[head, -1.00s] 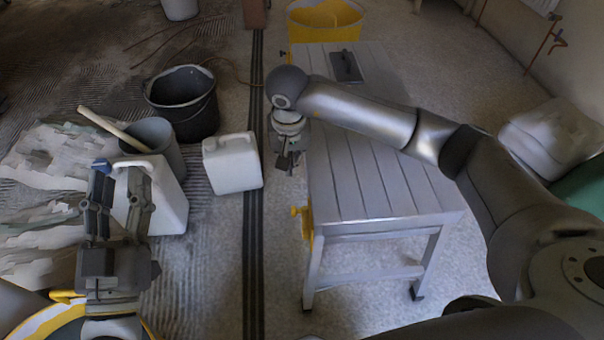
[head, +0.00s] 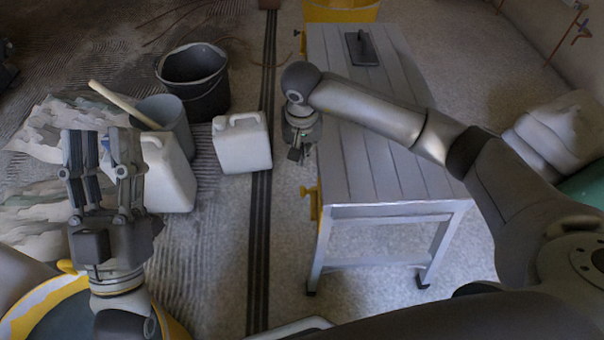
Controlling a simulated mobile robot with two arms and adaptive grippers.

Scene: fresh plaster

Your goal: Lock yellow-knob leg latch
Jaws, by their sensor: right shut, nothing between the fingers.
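The grey slatted work table (head: 400,180) stands right of centre on metal legs. A yellow knob (head: 314,203) sits at its near left leg, just under the top. My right gripper (head: 300,152) points down beside the table's left edge, farther back than the knob and apart from it. It is shut and empty. My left gripper (head: 100,145) is raised at the left, far from the table. Its two fingers stand apart with nothing held between them. A small dark and yellow part (head: 297,34) shows at the table's far left corner.
White canisters (head: 243,145), a grey bucket (head: 163,118) and a black bucket (head: 195,80) stand left of the table. A trowel (head: 361,48) lies on the tabletop. Sacks (head: 560,130) sit at the right. The floor strip left of the knob is clear.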

